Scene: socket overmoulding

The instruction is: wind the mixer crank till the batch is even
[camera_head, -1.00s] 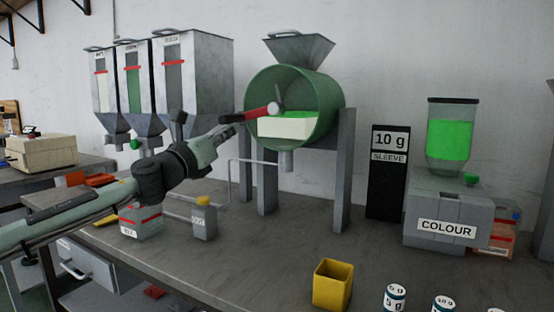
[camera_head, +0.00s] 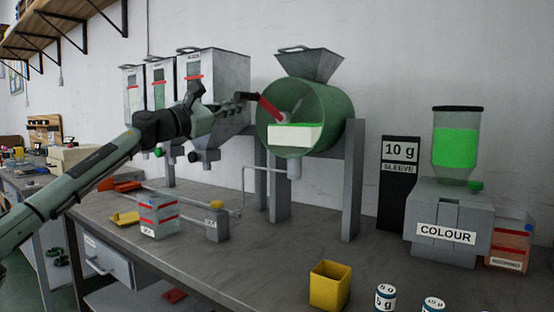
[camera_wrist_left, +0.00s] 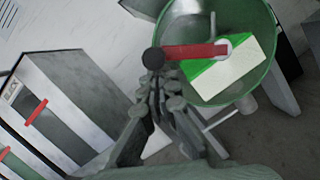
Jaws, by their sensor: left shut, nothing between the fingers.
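The mixer is a green drum (camera_head: 342,101) on grey legs, with its open mouth facing me. Its red crank arm (camera_head: 270,107) points up and left from the hub, ending in a black knob (camera_wrist_left: 153,58). The batch in the drum shows a white block (camera_head: 294,137) with a green layer on top; the white and green are separate. My left gripper (camera_head: 237,103) is shut and empty, its fingertips (camera_wrist_left: 158,82) at or right beside the knob. I cannot tell whether they touch it. My right gripper is not in view.
Several grey hoppers (camera_head: 222,88) stand left of the mixer, close behind my left arm. A black 10 g sleeve stand (camera_head: 397,185) and a colour dispenser (camera_head: 448,215) stand right. A yellow cup (camera_head: 330,286) sits at the front.

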